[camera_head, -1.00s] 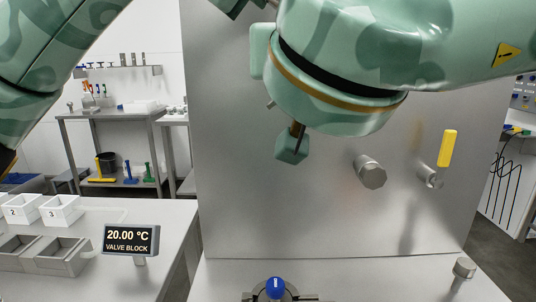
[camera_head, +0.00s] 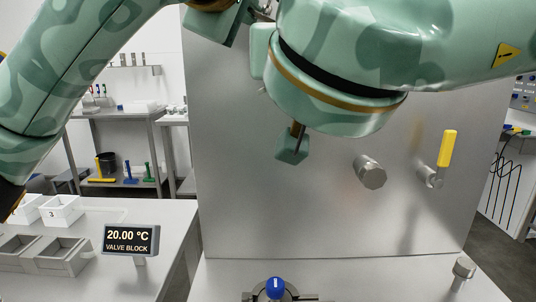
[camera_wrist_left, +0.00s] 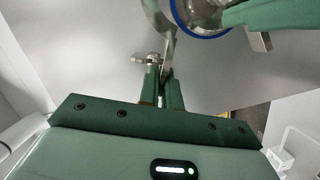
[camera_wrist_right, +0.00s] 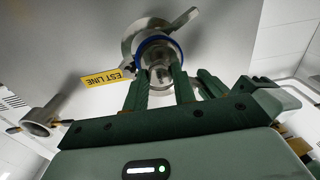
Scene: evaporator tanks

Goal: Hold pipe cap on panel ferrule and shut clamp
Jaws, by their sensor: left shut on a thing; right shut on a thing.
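The pipe cap (camera_wrist_right: 160,74) is between the fingers of my right gripper (camera_wrist_right: 161,88), which is shut on it. A blue ring (camera_wrist_right: 158,42) shows behind the cap, against the panel fitting; it also shows in the left wrist view (camera_wrist_left: 203,35). The metal clamp (camera_wrist_right: 181,19) spreads in two arms around the fitting, and its arms look apart. My left gripper (camera_wrist_left: 162,84) is shut on a thin metal part of the clamp (camera_wrist_left: 169,46), with a bolt end (camera_wrist_left: 147,59) beside its fingers. In the head view my right arm hides the cap and clamp.
The steel panel (camera_head: 300,220) stands upright ahead, with a round knob (camera_head: 370,171) and a yellow-handled valve (camera_head: 448,149) on its right. A yellow label (camera_wrist_right: 107,77) hangs by the fitting.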

